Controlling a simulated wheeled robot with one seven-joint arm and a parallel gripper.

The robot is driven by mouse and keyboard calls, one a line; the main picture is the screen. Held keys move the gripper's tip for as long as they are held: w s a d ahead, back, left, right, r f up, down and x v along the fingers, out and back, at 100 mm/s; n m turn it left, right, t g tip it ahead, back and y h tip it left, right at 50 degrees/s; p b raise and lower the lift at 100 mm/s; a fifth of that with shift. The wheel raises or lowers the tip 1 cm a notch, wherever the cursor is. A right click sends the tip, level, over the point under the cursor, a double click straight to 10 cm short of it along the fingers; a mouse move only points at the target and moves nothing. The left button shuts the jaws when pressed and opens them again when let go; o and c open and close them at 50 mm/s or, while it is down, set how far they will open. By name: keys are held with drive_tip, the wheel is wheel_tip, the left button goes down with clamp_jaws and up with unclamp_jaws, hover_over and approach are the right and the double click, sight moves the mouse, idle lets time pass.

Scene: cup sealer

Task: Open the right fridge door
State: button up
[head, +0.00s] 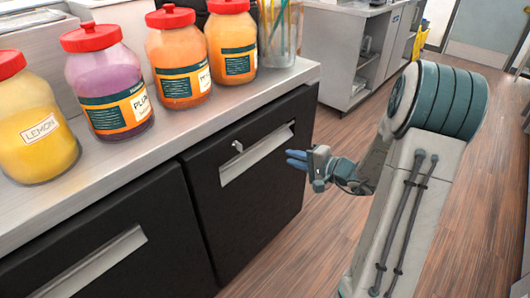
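The right fridge door (272,195) is a black panel under the steel counter. It looks shut, flush with the cabinet front. Its long pale handle strip (252,158) runs across the upper part, with a small silver lock or latch (238,146) above its left end. My gripper (289,159) has blue fingertips and is in front of the door, close to the right end of the handle. The fingers point left toward the door. Whether they touch the handle and how far apart they are cannot be told from this angle.
The left fridge door (130,240) is black and shut, with its own pale handle (98,262). Several red-lidded jars, such as the purple one (105,85), stand on the counter (60,205). The wooden floor (318,225) right of the fridge is clear.

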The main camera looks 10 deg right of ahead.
sight(265, 146)
drive_tip(key=shift+m+t, duration=0.3)
drive_tip(key=shift+t, duration=0.1)
drive_tip(key=x, duration=0.4)
drive_tip(key=d+x, duration=0.1)
drive_tip(key=x, duration=0.4)
drive_tip(key=f+x, duration=0.1)
drive_tip(key=x, duration=0.3)
drive_tip(key=shift+w+f, duration=0.1)
drive_tip(key=shift+w, duration=0.6)
drive_tip(key=shift+d, duration=0.1)
clamp_jaws()
